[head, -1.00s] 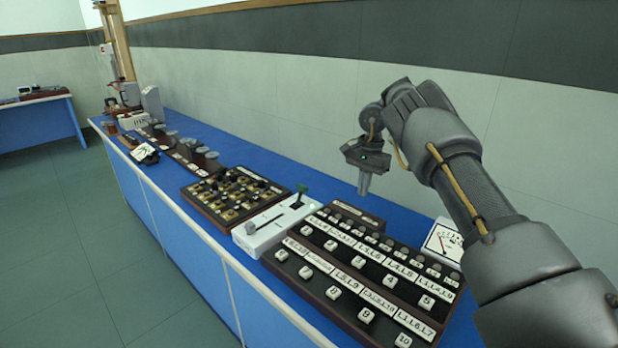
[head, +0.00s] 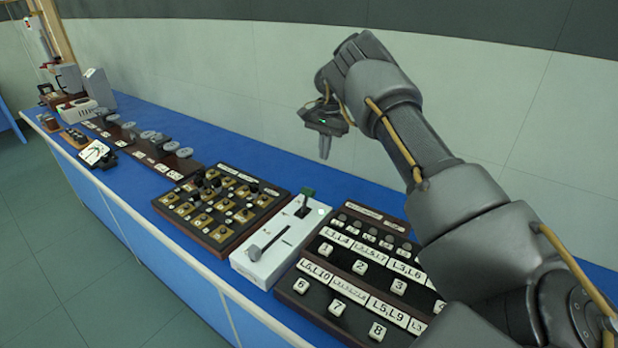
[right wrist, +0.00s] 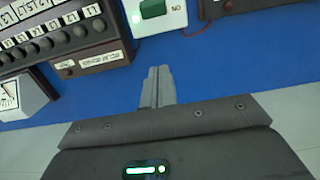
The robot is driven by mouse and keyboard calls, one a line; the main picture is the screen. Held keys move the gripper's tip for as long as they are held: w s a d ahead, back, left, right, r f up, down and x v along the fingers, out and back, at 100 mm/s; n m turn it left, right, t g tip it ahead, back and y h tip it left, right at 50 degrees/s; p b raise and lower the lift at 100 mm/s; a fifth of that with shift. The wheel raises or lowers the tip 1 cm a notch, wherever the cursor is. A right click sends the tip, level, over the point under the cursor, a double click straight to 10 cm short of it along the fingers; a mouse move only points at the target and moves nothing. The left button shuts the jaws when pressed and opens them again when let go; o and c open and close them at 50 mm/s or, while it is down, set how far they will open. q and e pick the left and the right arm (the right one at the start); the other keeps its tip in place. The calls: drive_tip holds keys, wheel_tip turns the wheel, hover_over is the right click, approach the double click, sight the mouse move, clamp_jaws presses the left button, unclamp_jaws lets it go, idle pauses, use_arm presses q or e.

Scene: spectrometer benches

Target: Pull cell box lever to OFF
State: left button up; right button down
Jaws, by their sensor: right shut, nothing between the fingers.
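The white cell box (head: 285,240) stands on the blue bench top between two dark panels. A lever with a green handle (head: 307,193) stands at its far end. In the right wrist view the shut fingers (right wrist: 160,72) point toward the box (right wrist: 158,20), where the green handle (right wrist: 152,8), a lit green spot and an upside-down "ON" mark show. My left gripper is out of view.
A numbered button panel (head: 318,297) sits right of the box, partly behind my right arm. A plug board (head: 216,243) with brass plates sits left. Round-topped instruments line the bench further left. The blue strip (head: 270,168) behind the box is clear up to the wall.

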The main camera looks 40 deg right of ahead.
sight(306, 200)
drive_tip(key=shift+s+a+f+p, duration=0.25)
drive_tip(key=shift+a+f, duration=0.35)
drive_tip(key=shift+f, duration=0.8)
drive_tip(key=shift+s+a+f+p, duration=0.2)
drive_tip(key=shift+a+f+p, duration=0.3)
drive_tip(key=shift+f, duration=0.9)
drive_tip(key=shift+s+a+f+p, duration=0.2)
drive_tip(key=shift+a+f, duration=0.5)
drive_tip(key=shift+f, duration=0.7)
drive_tip(key=shift+s+a+r, duration=0.1)
drive_tip(key=shift+a, duration=0.3)
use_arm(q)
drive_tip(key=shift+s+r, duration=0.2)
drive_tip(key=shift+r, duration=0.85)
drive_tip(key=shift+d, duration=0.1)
use_arm(e)
drive_tip(key=shift+d, duration=0.1)
